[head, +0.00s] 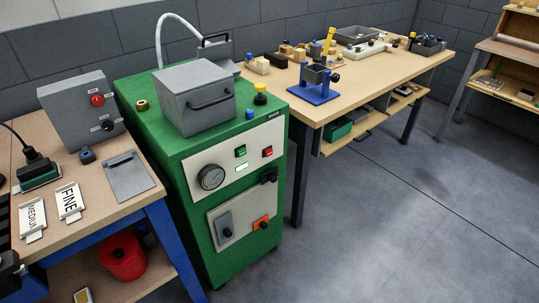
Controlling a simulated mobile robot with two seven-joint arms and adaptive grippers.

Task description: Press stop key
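A green vacuum machine (193,221) stands in the middle. A cream panel on its front carries a red key (267,152) at the right and a green key (240,151) to its left. The key labels are too small to read, so I cannot confirm by text which one is the stop key. A small lit display (242,168) and a round gauge (211,177) sit below and left of the keys. Neither gripper can be made out, and nothing covers the keys.
A bench (95,219) with a grey control box (80,113) and label plates stands at left. A long wooden table (381,71) with a blue fixture (312,93) stands behind right. A lower panel has an orange switch (261,224). The floor (400,220) at right is clear.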

